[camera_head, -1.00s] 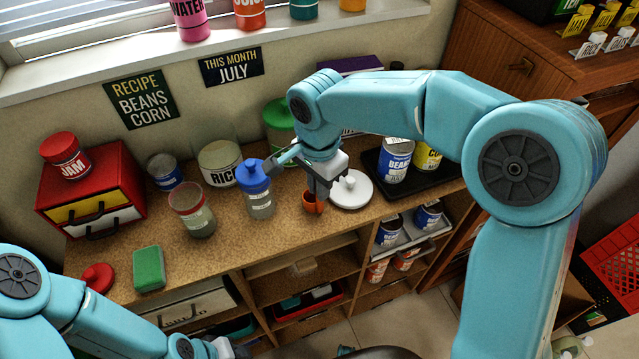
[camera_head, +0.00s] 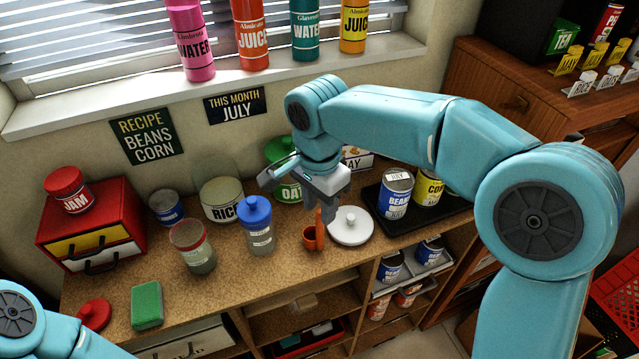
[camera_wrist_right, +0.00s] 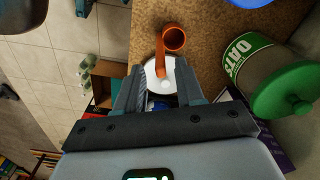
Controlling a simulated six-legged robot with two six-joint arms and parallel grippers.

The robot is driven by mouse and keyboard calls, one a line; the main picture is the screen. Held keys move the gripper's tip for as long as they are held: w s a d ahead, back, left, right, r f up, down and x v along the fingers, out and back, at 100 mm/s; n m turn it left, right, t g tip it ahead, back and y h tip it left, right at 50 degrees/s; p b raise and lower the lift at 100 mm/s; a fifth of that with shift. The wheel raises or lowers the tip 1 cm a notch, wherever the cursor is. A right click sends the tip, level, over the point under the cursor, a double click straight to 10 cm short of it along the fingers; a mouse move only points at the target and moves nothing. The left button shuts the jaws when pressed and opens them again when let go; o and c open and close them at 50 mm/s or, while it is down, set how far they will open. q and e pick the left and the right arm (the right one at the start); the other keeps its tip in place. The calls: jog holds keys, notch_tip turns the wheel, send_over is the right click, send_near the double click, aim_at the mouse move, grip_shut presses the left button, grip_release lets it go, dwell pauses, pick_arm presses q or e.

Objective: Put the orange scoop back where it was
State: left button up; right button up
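The orange scoop (camera_head: 311,237) stands on the wooden counter with its handle pointing up, just left of the white round lid (camera_head: 352,226). It also shows in the right wrist view (camera_wrist_right: 172,40), its handle reaching toward the gap between the fingers. My right gripper (camera_head: 326,208) is just above the scoop in the head view. In the wrist view its fingers (camera_wrist_right: 160,92) are apart, with space on both sides of the handle. My left arm (camera_head: 40,325) shows at the lower left, its gripper out of frame.
The blue-capped bottle (camera_head: 259,232) stands left of the scoop. A green-lidded oats jar (camera_head: 288,191) is behind, partly hidden by my right arm. Cans stand on a black tray (camera_head: 440,213) at the right. Counter in front of the bottle is clear.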

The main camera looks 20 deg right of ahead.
notch_tip(320, 180, up, 6)
jog(key=shift+r+p, duration=0.2)
jog(key=shift+p, duration=0.1)
jog(key=shift+s+f, duration=0.1)
jog(key=shift+s, duration=0.05)
dwell(0.3)
